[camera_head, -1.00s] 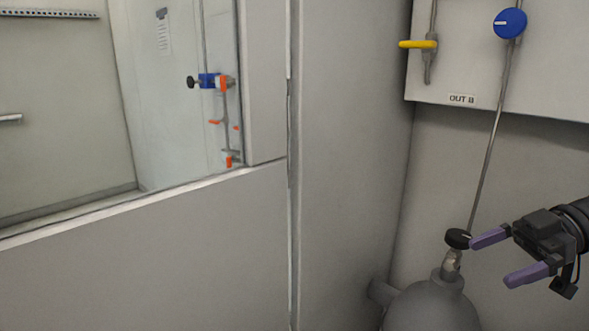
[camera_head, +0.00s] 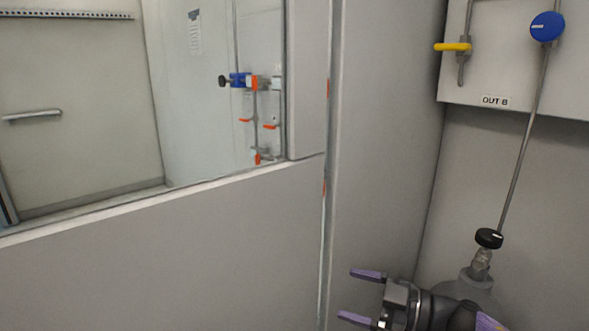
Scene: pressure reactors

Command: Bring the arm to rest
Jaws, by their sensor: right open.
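My right gripper (camera_head: 362,295) is at the bottom of the head view, right of the middle. Its two purple fingers point left and stand apart, with nothing between them. My right arm comes in from the lower right and covers part of the grey gas cylinder (camera_head: 478,283). The cylinder's black valve knob (camera_head: 489,238) is up and to the right of the gripper, clear of it. My left gripper is not in view.
A wall panel with a yellow lever (camera_head: 453,47), a blue knob (camera_head: 547,27) and an "OUT B" label (camera_head: 495,101) is at the upper right. A pipe (camera_head: 519,160) runs down to the cylinder.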

